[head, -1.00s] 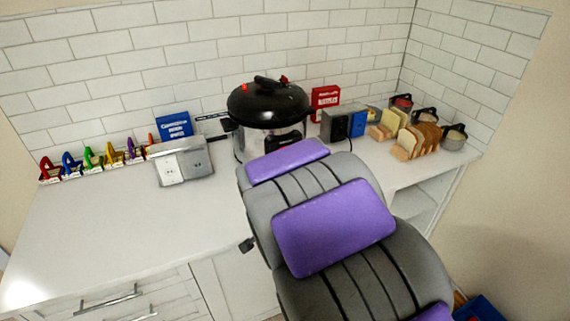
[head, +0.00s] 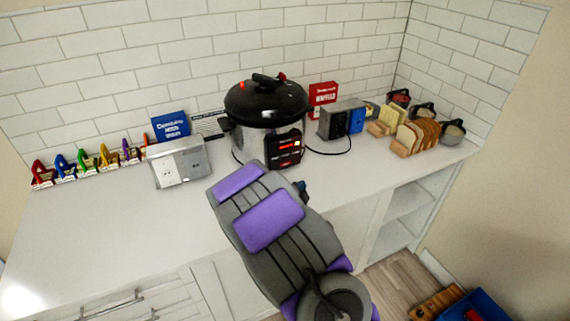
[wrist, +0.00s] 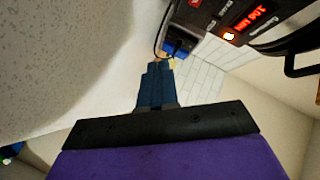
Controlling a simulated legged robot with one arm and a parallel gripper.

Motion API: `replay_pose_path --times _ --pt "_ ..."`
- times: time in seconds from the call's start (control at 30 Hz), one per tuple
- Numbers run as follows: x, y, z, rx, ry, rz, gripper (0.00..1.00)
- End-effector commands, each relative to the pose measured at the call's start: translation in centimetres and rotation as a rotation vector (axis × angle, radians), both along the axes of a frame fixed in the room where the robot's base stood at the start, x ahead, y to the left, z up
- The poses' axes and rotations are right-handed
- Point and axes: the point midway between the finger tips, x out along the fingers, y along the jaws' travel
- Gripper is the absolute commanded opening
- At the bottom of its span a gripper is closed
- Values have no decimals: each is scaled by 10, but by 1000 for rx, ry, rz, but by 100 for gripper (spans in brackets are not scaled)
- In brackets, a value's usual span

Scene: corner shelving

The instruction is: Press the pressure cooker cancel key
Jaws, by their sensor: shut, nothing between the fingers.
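The pressure cooker (head: 266,112) stands on the counter in the head view, with a black domed lid and a black front panel (head: 286,148) with lit red-orange marks. In the wrist view, part of the panel (wrist: 236,20) shows at the upper right, with a red lit display and a glowing key (wrist: 229,36); I cannot read which key is cancel. My gripper (wrist: 157,68) is shut and empty, its dark blue fingers pointing up the picture, left of and apart from the panel. In the head view, my arm hides most of the gripper, below the cooker.
A grey outlet box (head: 178,162) stands left of the cooker. A grey and blue box (head: 342,119) with a black cable stands to the right, near sliced bread (head: 414,138). The white counter (head: 110,220) is clear at the front left.

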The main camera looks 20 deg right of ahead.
Motion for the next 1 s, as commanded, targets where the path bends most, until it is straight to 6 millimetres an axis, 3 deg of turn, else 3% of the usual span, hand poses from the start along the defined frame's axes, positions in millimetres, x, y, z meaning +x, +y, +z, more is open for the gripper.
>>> replay_pose_path --times 0.53,1.0 --pt "7 -2 1 -4 -7 -4 0" --pt "65 1 1 0 -5 -2 0"
